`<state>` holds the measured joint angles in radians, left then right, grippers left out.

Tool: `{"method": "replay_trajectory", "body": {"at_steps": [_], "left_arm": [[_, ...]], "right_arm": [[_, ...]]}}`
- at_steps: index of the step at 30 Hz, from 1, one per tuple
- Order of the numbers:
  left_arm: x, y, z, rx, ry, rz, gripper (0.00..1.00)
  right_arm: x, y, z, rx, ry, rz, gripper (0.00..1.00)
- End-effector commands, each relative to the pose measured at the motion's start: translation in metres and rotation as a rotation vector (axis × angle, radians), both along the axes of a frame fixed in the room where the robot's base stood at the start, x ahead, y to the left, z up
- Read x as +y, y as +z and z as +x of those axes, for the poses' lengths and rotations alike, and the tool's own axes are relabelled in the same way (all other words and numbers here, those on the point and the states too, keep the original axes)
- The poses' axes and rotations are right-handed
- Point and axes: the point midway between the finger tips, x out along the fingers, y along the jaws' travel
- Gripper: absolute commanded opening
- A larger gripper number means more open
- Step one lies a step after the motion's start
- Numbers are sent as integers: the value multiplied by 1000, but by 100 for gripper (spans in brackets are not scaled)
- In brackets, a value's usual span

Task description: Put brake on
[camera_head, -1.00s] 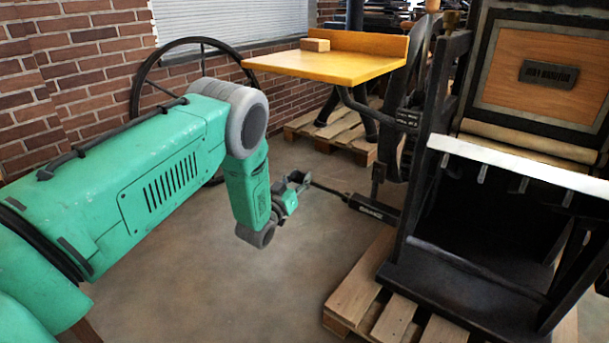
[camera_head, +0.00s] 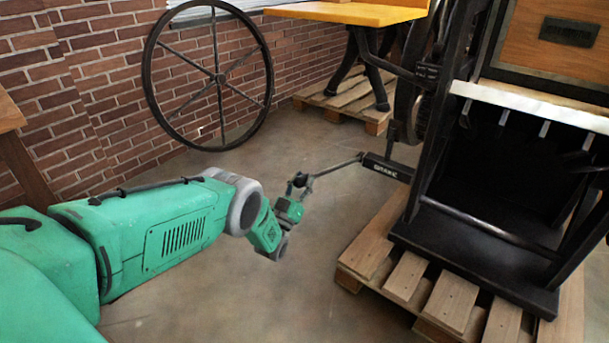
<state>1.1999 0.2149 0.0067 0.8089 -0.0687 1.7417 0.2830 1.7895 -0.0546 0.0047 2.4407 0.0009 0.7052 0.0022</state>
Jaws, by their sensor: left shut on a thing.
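The brake lever is a dark thin rod (camera_head: 338,166) that runs left from a black block (camera_head: 386,167) with white lettering that reads BRAKE. The block sits low at the left side of the black press (camera_head: 480,236). My left gripper (camera_head: 299,183) is at the free left end of the rod and is shut on it. The fingers are small and dark here, so the exact grip is hard to make out. My right gripper is not in view.
A large spoked wheel (camera_head: 212,147) stands by the brick wall at the back left. A yellow table (camera_head: 345,13) stands on a pallet behind. The press stands on a wooden pallet (camera_head: 405,283). The floor (camera_head: 270,300) in front of my arm is clear.

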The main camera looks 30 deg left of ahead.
Motion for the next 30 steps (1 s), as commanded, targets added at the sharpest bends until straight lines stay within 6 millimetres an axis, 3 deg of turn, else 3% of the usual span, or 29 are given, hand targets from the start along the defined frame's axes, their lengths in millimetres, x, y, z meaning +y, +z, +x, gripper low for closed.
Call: {"method": "replay_trajectory", "body": {"at_steps": [6, 18, 19, 21, 30], "left_arm": [[2, -13, -4, 0, 3, -2, 0], [0, -19, -5, 9, 2, -4, 0], [0, -19, -5, 9, 2, -4, 33], [0, -18, -5, 8, 1, -4, 51], [0, -12, -4, -4, 1, -3, 51]], "right_arm": [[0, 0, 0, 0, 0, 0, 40], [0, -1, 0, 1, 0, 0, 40], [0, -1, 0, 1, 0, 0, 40], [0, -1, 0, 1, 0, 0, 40], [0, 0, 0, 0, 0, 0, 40]]}}
